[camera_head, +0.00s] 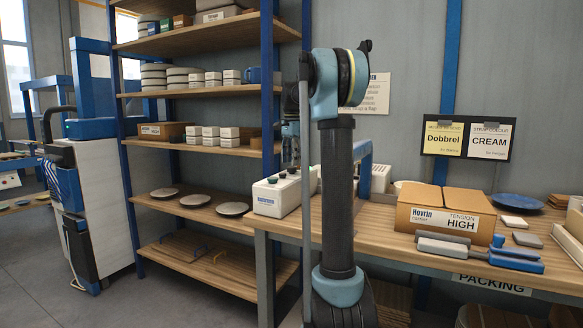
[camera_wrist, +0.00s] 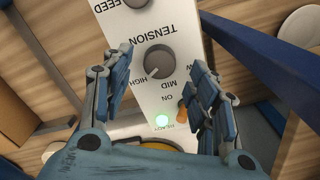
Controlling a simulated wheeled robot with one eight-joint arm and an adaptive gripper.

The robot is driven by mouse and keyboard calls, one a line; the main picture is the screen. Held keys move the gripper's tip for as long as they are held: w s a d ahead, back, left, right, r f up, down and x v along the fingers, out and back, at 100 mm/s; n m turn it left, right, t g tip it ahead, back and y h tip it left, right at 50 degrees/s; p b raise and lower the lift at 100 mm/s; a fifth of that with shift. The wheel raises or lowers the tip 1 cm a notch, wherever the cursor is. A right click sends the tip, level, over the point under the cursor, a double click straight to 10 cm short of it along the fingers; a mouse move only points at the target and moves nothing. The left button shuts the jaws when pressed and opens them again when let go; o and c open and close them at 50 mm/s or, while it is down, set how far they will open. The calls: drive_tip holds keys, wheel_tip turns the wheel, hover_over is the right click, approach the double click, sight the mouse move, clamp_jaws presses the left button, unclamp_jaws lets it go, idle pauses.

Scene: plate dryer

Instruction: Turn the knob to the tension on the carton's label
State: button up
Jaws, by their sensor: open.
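The carton (camera_head: 418,213) stands on the bench and its label (camera_head: 447,219) reads "Hovrin", "TENSION HIGH". The white control box (camera_head: 277,196) sits at the bench's left end. In the wrist view, the grey tension knob (camera_wrist: 158,62) lies on its panel (camera_wrist: 186,50), beside the words TENSION, HIGH and MID; a third word is partly hidden. A pale mark on the knob seems to face HIGH, but it is small. My gripper (camera_wrist: 160,70) is open, one finger on either side of the knob, with visible gaps. In the head view my arm mostly hides it.
A second dark knob (camera_wrist: 134,3) marked FEED is at the panel's top edge. Shelves (camera_head: 197,209) stand left.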

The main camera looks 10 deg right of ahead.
wheel_tip(320, 180, up, 9)
idle(0.4)
